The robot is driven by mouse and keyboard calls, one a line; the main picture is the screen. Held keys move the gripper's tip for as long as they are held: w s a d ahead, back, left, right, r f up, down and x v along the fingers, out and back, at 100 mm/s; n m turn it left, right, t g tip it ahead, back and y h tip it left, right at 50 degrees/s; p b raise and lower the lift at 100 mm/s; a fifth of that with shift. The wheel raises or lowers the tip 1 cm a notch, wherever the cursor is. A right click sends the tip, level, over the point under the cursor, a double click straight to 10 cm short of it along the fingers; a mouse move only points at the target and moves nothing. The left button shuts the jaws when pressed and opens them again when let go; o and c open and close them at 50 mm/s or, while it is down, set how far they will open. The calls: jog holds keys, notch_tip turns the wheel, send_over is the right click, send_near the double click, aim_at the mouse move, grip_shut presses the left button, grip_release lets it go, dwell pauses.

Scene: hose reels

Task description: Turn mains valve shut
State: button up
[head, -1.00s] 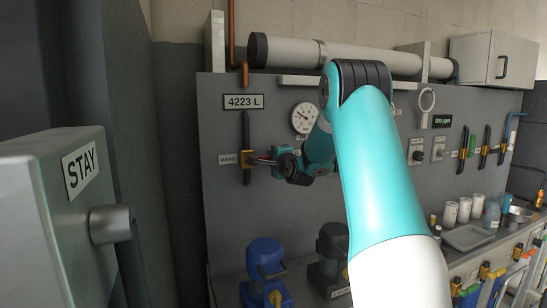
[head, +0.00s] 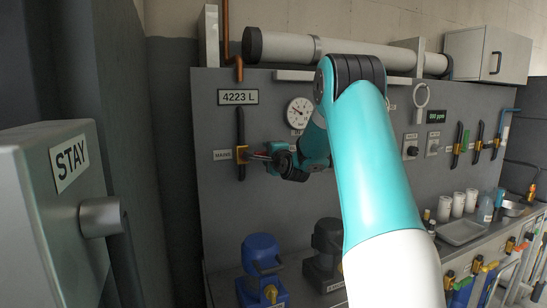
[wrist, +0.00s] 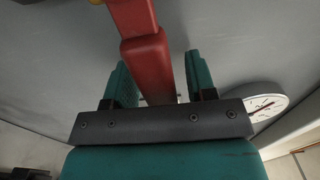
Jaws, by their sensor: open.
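The mains valve has a brass body (head: 241,155) on a black vertical pipe (head: 240,128), with a label at its left. A red lever, small and partly hidden in the head view, points right from the body, across the pipe. In the wrist view the red lever (wrist: 147,62) runs between the two green fingers. My gripper (wrist: 159,75) is open around it, with a gap visible on each side. In the head view my gripper (head: 264,157) is just right of the valve body.
A round gauge (head: 299,112) is above and right of my gripper. A "4223 L" sign (head: 238,97) is above the valve. A grey box marked STAY (head: 50,215) stands at the near left. Blue (head: 262,262) and dark (head: 325,255) units stand below.

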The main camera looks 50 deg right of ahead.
jog(key=b+v, duration=0.5)
jog(key=v, duration=1.2)
jog(key=shift+s+a, duration=0.1)
jog(key=shift+a, duration=0.05)
